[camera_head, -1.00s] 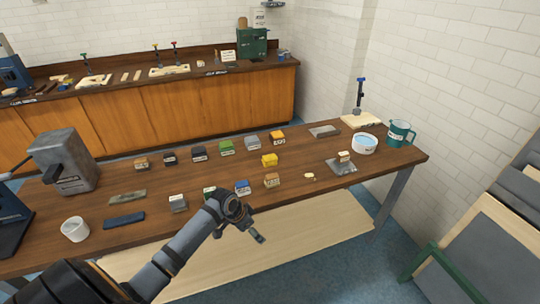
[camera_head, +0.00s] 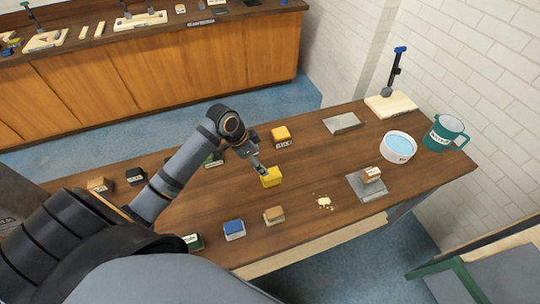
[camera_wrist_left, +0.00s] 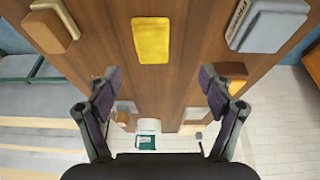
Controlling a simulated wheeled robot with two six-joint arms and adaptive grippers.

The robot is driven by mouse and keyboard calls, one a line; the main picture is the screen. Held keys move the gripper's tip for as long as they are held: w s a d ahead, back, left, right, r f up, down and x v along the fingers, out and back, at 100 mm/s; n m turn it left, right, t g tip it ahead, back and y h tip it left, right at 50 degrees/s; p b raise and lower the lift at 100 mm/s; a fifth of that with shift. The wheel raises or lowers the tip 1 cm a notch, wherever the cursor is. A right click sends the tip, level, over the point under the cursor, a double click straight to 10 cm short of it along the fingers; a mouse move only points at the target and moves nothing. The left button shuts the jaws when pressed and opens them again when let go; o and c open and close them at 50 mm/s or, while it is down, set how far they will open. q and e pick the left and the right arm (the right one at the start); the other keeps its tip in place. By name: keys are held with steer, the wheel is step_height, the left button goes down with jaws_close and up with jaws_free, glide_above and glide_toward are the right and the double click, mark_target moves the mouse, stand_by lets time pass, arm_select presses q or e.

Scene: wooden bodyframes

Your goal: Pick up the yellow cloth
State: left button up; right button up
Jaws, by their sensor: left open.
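The yellow cloth (camera_head: 271,178) lies as a small folded pad on the wooden table, near its middle. In the left wrist view the yellow cloth (camera_wrist_left: 151,40) is a flat yellow rectangle on the brown wood, ahead of the fingers. My left gripper (camera_head: 258,165) hangs just above and beside the cloth in the head view. In the left wrist view my left gripper (camera_wrist_left: 156,80) has its two fingers wide apart with nothing between them. The cloth is partly hidden by the fingers in the head view. My right gripper is not in view.
A yellow-topped block (camera_head: 281,133) stands behind the cloth. A brown block (camera_head: 273,214) and a blue-topped block (camera_head: 235,229) stand in front. A white bowl of water (camera_head: 399,147), a green mug (camera_head: 445,132) and a grey plate (camera_head: 366,188) are to the right.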

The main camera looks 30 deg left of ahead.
mark_target(270, 175)
arm_select(q)
steer(key=shift+s+d+f+p, duration=0.2)
steer(key=shift+s+d+f, duration=0.2)
steer(key=shift+d, duration=0.25)
steer(key=shift+s+d+f+p, duration=0.15)
steer(key=shift+s+d+f, duration=0.2)
steer(key=shift+d, duration=0.25)
steer(key=shift+w+a+f, duration=0.1)
steer(key=shift+w+f, duration=0.25)
steer(key=shift+f, duration=0.25)
steer(key=shift+w+f, duration=0.35)
steer(key=shift+f, duration=0.2)
steer(key=shift+w+f+p, duration=0.25)
steer(key=shift+p, duration=0.05)
steer(key=shift+w+d+f+p, duration=0.1)
steer(key=shift+d+f+p, duration=0.2)
steer(key=shift+f+p, duration=0.2)
steer(key=x, duration=0.3)
steer(key=shift+f+p, duration=0.15)
steer(key=shift+p, duration=0.15)
steer(key=shift+w+f, duration=0.1)
steer(key=shift+f, duration=0.05)
steer(key=c, duration=1.1)
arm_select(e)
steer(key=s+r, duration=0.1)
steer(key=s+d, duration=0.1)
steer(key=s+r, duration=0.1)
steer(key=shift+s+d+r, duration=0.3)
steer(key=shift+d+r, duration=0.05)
